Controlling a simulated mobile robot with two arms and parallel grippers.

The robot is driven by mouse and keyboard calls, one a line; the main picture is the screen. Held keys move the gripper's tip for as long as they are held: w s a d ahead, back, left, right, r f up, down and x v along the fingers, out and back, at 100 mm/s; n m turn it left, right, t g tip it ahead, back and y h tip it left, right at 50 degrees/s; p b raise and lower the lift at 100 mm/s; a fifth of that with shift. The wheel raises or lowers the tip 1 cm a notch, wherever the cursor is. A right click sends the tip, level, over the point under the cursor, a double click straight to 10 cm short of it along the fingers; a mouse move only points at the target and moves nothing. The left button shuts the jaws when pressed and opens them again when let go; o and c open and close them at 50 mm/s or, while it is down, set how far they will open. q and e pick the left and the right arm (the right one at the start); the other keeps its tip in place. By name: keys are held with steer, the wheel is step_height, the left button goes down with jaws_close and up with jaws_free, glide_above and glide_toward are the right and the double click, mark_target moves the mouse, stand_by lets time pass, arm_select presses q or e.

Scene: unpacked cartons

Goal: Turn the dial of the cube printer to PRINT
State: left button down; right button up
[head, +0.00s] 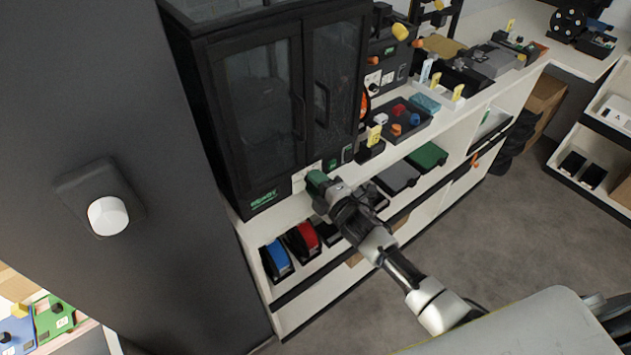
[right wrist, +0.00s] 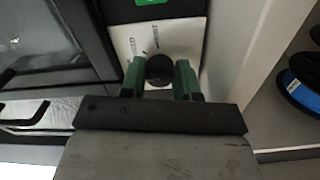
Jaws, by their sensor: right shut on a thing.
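The cube printer (head: 262,115) is a tall black cabinet with two glass doors in the head view. A white dial panel (head: 300,177) sits low on its front, right of a green label. My right gripper (head: 315,183) is at this panel. In the right wrist view the black round dial (right wrist: 159,70) stands on the white panel (right wrist: 190,32), between my two green fingers, which are shut on it. Small dark lettering shows on the panel above and left of the dial. I cannot tell where the dial points. My left gripper is not in view.
Blue and red spools (head: 278,256) stand on the lower shelf. A tray of coloured parts (head: 405,122) and small machines (head: 490,62) crowd the counter to the right. A dark wall with a white knob (head: 108,215) stands at left. Floor at right is clear.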

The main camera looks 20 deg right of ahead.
steer(key=m, duration=0.5)
steer(key=shift+m+p, duration=0.3)
steer(key=shift+p, duration=0.05)
steer(key=m, duration=0.4)
steer(key=shift+f, duration=0.1)
steer(key=m, duration=0.5)
steer(key=shift+a+f+m, duration=0.1)
steer(key=shift+m, duration=1.9)
steer(key=o, duration=0.9)
steer(key=shift+s, duration=0.1)
